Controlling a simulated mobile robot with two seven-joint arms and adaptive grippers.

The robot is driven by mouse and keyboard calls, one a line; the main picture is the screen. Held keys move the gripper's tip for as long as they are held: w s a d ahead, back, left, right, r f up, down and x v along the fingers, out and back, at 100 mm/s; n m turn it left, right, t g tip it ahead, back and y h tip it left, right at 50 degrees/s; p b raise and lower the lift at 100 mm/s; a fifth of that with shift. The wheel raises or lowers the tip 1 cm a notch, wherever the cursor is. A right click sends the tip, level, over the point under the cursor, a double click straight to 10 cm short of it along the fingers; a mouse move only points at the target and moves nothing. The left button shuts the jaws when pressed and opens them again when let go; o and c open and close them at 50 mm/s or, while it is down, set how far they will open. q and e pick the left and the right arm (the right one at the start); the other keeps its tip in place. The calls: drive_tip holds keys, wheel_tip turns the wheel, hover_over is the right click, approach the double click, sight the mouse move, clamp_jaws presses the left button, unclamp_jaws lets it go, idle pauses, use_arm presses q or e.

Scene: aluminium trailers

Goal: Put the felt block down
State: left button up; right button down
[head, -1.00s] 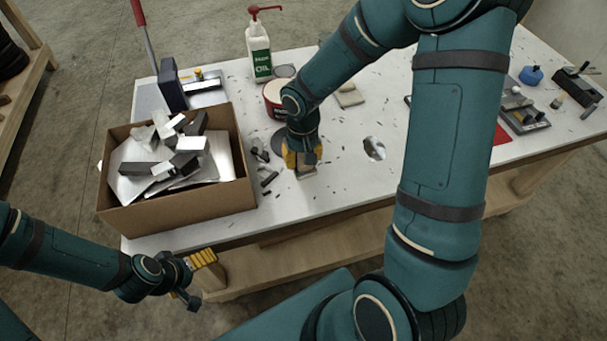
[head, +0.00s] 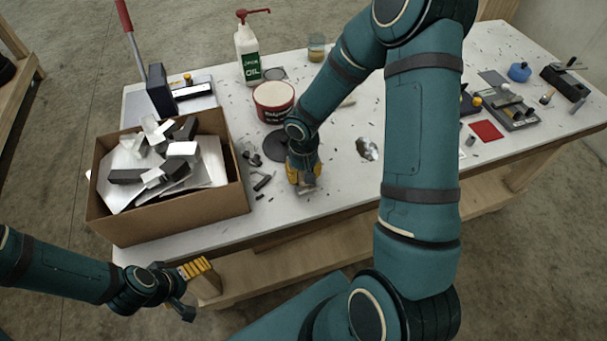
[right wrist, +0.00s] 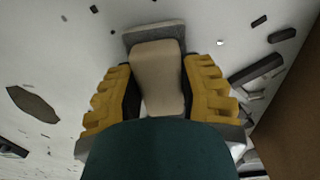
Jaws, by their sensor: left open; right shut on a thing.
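The felt block (right wrist: 156,78) has a beige body on a grey base in the right wrist view. It sits between the yellow-padded fingers of my right gripper (right wrist: 158,90), which is shut on it. In the head view the right gripper (head: 305,180) points down at the white tabletop near its front edge, right of the cardboard box. Only a small part of the block (head: 307,190) shows below the fingers there. I cannot tell whether its base touches the table. My left gripper (head: 193,288) is open and empty, in front of the table and below its top.
The cardboard box (head: 180,220) of metal offcuts stands left. Dark scraps (head: 263,182) and a dark disc (head: 276,146) lie near the right gripper. A red-and-white tub (head: 273,102) and oil bottle (head: 247,55) stand behind. The tabletop (head: 335,187) just right of the gripper is mostly clear.

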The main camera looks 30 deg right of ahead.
drive_tip(key=shift+f, duration=0.25)
drive_tip(key=shift+f, duration=0.1)
drive_tip(key=c, duration=0.6)
unclamp_jaws()
drive_tip(key=shift+r, duration=0.3)
wheel_tip(320, 180, up, 12)
drive_tip(key=p, duration=0.2)
drive_tip(key=shift+f, duration=0.15)
